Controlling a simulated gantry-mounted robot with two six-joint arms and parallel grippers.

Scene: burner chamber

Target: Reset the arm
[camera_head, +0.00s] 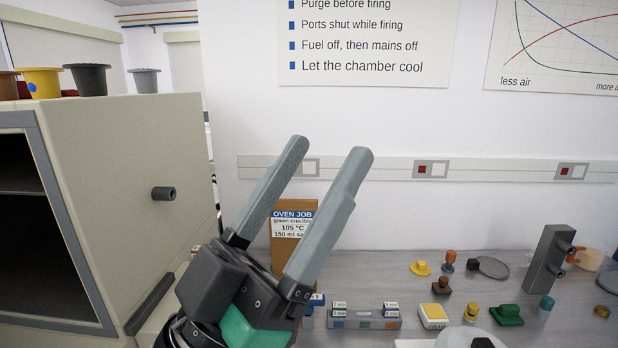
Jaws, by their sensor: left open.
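My left gripper (326,150) rises from the bottom centre, its two grey fingers pointing up and spread apart. Nothing is between them. It stands in front of the white wall and partly covers a brown clipboard-like board (285,250) with an "OVEN JOB" label (293,223). My right gripper is not in view.
A beige oven-like cabinet (130,170) with a dark open front stands at left, with several pots, one yellow (41,82), on top. The grey bench (380,268) holds a small rack (364,320), a green-topped piece (507,314), a grey upright block (547,262) and other small items.

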